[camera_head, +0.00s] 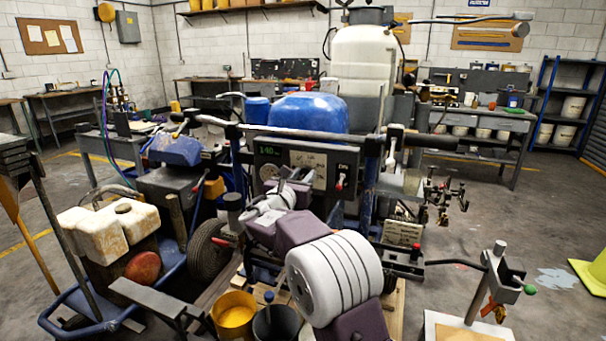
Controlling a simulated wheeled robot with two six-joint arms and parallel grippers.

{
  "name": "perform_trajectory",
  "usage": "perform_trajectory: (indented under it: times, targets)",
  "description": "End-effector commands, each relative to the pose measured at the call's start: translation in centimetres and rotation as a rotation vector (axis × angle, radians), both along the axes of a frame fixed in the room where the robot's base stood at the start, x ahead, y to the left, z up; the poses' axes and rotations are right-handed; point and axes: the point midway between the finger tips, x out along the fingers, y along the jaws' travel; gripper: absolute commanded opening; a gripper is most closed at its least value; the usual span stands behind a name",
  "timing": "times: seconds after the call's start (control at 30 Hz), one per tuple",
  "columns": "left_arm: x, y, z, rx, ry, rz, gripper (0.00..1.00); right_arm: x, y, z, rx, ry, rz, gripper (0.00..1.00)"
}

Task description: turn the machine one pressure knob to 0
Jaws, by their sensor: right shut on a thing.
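The machine's dark control panel (322,160) faces me in the middle of the head view, below a blue tank (308,113). A small green display (160,149) on the machine seems to read 140. My right gripper (289,182) reaches up from below to the lower left part of the panel, at the end of my purple and white arm. It is shut on the pressure knob, which the gripper hides, so its setting cannot be read. A gauge (270,172) and a red-tipped switch (340,182) show beside it. My left gripper is not in view.
A large white tank (358,66) stands behind the machine. At the left is an engine with a cream fuel tank (108,229). A yellow bucket (233,314) and a dark bucket (276,324) stand below my arm.

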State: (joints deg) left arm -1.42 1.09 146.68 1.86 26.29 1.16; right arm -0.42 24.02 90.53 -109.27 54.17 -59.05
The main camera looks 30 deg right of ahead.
Motion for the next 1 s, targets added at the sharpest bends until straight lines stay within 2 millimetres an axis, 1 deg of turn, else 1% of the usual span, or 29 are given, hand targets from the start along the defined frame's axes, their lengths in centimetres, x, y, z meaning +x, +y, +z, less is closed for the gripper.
perform_trajectory:
  times: [0.5, 0.53, 0.6, 0.87, 0.93, 1.0]
  targets:
    - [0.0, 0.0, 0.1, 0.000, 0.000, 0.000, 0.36, 0.0, 0.0, -0.2, -0.011, 0.017, 0.000, 0.00]
    - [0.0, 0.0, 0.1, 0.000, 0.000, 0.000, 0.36, 0.0, 0.0, -0.2, -0.011, 0.017, 0.000, 0.36]
    - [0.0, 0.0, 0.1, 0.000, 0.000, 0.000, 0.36, 0.0, 0.0, -0.2, -0.010, 0.016, 0.000, 0.52]
    - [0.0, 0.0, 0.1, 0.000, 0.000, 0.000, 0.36, 0.0, 0.0, -0.1, -0.011, 0.014, 0.000, 0.52]
    - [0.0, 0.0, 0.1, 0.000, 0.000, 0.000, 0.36, -0.2, 0.3, -0.1, -0.011, 0.014, 0.001, 0.52]
    - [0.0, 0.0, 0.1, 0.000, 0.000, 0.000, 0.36, -0.8, 1.0, -0.1, -0.010, 0.014, 0.003, 0.52]
